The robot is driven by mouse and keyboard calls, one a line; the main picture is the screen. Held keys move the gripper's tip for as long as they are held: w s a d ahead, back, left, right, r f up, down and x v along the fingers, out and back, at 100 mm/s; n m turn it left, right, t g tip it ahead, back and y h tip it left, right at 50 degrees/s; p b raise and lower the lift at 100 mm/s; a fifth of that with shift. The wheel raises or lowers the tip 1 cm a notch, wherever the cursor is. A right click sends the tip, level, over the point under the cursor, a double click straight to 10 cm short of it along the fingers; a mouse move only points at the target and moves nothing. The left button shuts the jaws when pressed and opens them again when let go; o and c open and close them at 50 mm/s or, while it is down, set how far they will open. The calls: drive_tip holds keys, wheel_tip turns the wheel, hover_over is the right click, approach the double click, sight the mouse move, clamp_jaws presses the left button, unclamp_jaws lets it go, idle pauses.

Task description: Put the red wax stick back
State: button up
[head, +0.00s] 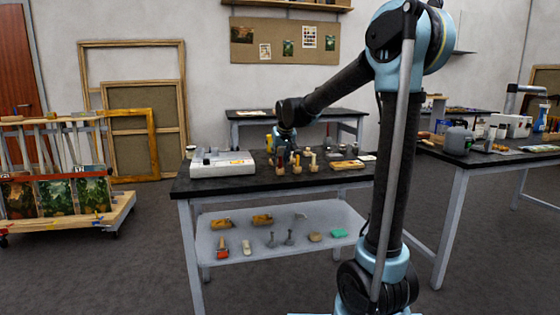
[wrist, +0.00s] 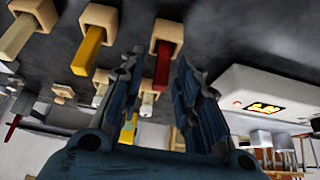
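In the wrist view a dark red stick (wrist: 162,66) stands in a square wooden block. It appears between the two fingers of my gripper (wrist: 158,75), which are spread apart. I cannot tell whether they touch it or how far beyond them it is. In the head view my gripper (head: 281,152) points down over the black table (head: 225,184), close to small wooden blocks with sticks (head: 297,164). Its fingers are too small to read there.
A white device (head: 222,163) stands left of the blocks. Small tools lie right of them, including a wooden-bodied one (head: 346,165). The lower shelf (head: 280,225) holds several tools.

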drive_tip(key=v, duration=1.2)
drive_tip(key=shift+d, duration=0.15)
drive_tip(key=s+d+f+m+g+h, duration=0.1)
drive_tip(key=s+d+f, duration=0.85)
drive_tip(key=s, duration=0.25)
drive_tip(key=s+d+f+m+g, duration=0.1)
drive_tip(key=s+d+f, duration=0.8)
drive_tip(key=s, duration=0.4)
drive_tip(key=s+d+f+m+g, duration=0.1)
drive_tip(key=s+d+f, duration=0.2)
drive_tip(key=s+f, duration=0.6)
drive_tip(key=shift+s+d+g+h, duration=0.3)
drive_tip(key=shift+s, duration=0.25)
